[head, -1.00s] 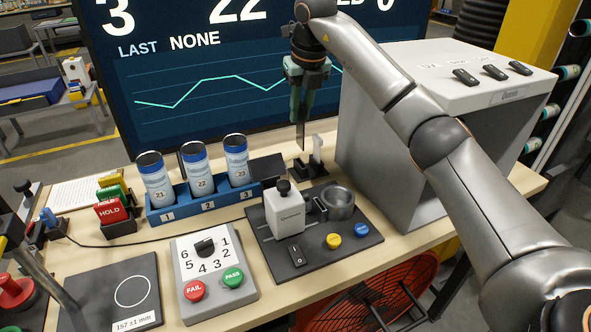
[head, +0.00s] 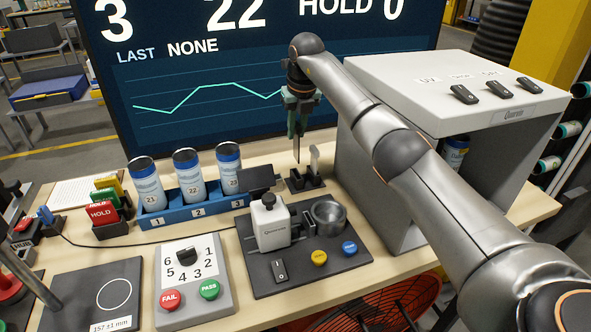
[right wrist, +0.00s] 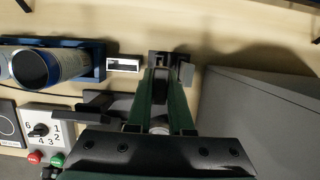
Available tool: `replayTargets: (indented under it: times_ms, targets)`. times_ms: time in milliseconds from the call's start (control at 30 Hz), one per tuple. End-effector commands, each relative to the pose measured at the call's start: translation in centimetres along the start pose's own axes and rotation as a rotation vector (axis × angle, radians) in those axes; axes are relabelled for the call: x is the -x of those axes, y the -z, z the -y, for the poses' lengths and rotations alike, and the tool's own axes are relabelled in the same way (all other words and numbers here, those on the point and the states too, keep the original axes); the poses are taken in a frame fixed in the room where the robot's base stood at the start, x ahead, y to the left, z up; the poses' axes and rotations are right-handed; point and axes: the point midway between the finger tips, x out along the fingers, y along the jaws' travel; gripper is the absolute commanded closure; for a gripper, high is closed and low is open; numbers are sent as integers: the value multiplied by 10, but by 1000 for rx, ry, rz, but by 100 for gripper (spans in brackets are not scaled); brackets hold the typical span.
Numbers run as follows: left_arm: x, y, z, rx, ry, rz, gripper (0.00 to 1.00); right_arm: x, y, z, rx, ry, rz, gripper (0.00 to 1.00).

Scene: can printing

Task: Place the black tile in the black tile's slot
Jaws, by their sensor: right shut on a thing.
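My right gripper (head: 299,128) is shut on a thin dark upright plate, the black tile (head: 297,150), which points down from its green fingers. The fingers also show in the right wrist view (right wrist: 160,105), with the tile partly hidden between them. Below the tile stands a small black holder (head: 305,182) with slots. A pale tile (head: 315,157) stands upright in its right part. The holder also shows in the right wrist view (right wrist: 165,58), close beyond the fingertips. The tile's lower edge is just above or at the holder; I cannot tell whether it touches. My left gripper is not in view.
A grey cabinet (head: 420,75) stands close to the right of the holder. A blue rack (head: 200,200) with numbered cans is to the left. A large screen (head: 230,90) stands behind.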

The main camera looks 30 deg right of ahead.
Motion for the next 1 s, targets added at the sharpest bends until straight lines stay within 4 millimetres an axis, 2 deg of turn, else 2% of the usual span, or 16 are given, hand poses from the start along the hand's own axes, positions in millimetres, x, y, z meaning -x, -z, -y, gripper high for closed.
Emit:
replayTargets:
  times_ms: [33,133,367,600,967,1000]
  targets:
    - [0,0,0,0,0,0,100,-12,4,0,1,1,-5,100]
    - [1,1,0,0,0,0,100,-28,9,0,0,1,-3,100]
    - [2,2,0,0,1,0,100,-45,13,0,0,0,-1,100]
    - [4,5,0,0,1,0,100,-75,21,0,1,0,-1,100]
    - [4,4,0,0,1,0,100,-79,23,0,0,1,0,100]
    - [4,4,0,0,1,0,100,-79,22,0,0,0,0,79]
